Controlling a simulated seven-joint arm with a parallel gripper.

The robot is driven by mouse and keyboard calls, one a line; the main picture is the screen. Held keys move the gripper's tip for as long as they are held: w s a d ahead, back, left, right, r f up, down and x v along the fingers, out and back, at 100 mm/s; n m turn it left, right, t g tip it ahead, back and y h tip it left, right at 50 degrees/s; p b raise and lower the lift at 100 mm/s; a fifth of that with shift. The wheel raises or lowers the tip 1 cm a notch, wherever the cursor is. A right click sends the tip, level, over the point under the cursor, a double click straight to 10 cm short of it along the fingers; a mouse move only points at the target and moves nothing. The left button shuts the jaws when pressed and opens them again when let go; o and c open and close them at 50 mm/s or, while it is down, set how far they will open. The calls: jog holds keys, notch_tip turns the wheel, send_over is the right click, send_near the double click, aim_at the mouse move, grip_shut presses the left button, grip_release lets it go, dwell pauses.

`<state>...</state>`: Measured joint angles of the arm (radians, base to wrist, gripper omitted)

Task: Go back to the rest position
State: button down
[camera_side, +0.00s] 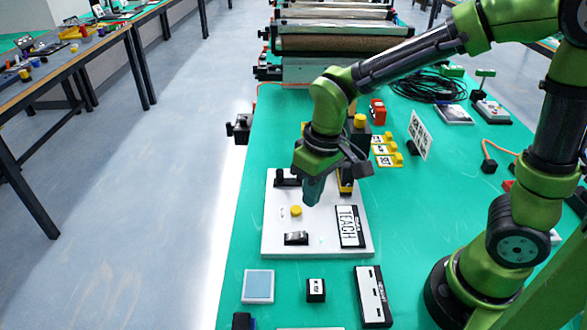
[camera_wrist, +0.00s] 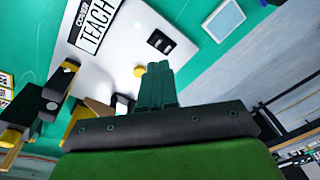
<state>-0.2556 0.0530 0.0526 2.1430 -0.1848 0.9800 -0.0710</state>
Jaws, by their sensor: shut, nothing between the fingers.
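My gripper (camera_side: 313,190) is shut and empty, pointing down above the white teach panel (camera_side: 272,240) on the green table. In the wrist view its closed fingers (camera_wrist: 157,85) show over the same white panel (camera_wrist: 125,55). The panel carries a yellow button (camera_side: 296,211), a black rocker switch (camera_side: 296,238) and a black-and-white TEACH label (camera_side: 350,226). The yellow button also shows just beyond the fingertips in the wrist view (camera_wrist: 140,71). I cannot tell the exact height of the fingertips over the panel.
A blue-grey square pad (camera_side: 258,286), a small black block (camera_side: 316,290) and a long black-and-white module (camera_side: 372,296) lie in front of the panel. Yellow number tags (camera_side: 385,150), a white code card (camera_side: 420,135) and coiled black cable (camera_side: 427,87) lie behind. Conveyor rollers (camera_side: 340,42) stand at the back.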

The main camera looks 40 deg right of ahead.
jog(key=s+d+r+m+t+y, duration=0.1)
jog(key=s+d+r+m+t, duration=0.3)
jog(key=r, duration=0.6)
jog(key=s+d+t, duration=0.2)
jog(key=s+d, duration=0.1)
jog(key=d, duration=0.1)
jog(key=shift+s+r+m, duration=0.4)
